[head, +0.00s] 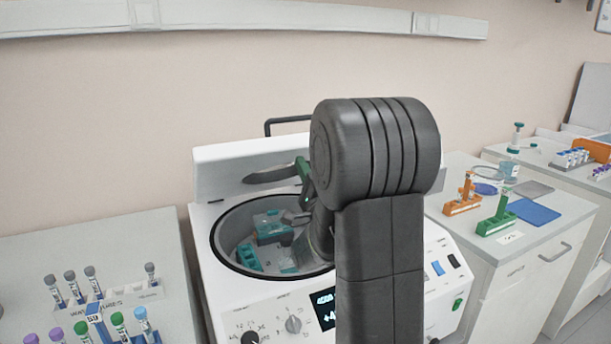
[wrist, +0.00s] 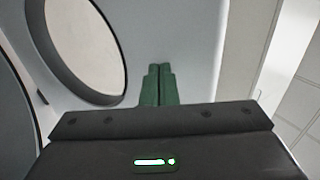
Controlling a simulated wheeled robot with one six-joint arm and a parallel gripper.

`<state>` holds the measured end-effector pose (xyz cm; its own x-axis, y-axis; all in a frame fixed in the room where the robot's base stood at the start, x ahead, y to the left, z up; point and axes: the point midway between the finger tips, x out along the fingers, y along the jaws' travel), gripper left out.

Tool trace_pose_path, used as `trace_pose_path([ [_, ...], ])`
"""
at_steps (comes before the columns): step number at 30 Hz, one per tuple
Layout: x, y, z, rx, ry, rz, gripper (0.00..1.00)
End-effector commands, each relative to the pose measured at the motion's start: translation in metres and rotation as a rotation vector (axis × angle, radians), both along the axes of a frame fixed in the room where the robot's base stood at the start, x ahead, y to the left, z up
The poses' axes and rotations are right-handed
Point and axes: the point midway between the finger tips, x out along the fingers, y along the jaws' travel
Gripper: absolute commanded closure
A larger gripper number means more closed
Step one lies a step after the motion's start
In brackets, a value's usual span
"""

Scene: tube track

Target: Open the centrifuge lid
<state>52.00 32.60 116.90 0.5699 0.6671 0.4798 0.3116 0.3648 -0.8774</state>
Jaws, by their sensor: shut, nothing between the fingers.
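The white centrifuge (head: 215,290) stands in the middle of the head view, with its round chamber uncovered. Teal buckets (head: 272,232) show inside the chamber. The lid (head: 225,168) stands raised at the back, with a dark handle (head: 268,127) at its top edge. My gripper (head: 302,170) is in front of the lid's inner side, partly hidden by my arm. In the wrist view, the green fingers (wrist: 158,84) are together and empty, facing the lid's inner face beside its dark-rimmed round window (wrist: 122,62). I cannot tell whether they touch the lid.
Racks of capped tubes (head: 98,300) stand on the left bench. The right counter holds an orange rack (head: 463,200), a green rack (head: 497,217) and a blue mat (head: 535,211). A wall rail (head: 300,20) runs above. My arm hides the centrifuge's right part.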

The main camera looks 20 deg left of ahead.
Motion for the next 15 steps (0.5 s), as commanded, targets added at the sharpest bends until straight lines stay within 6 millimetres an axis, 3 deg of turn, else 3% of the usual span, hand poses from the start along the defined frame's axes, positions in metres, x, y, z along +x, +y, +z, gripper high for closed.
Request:
trace_pose_path([
  [4, 0.008, 0.009, 0.015, 0.002, -0.001, 0.000, 1.00],
  [15, 0.018, 0.021, 0.031, 0.000, 0.000, 0.000, 1.00],
])
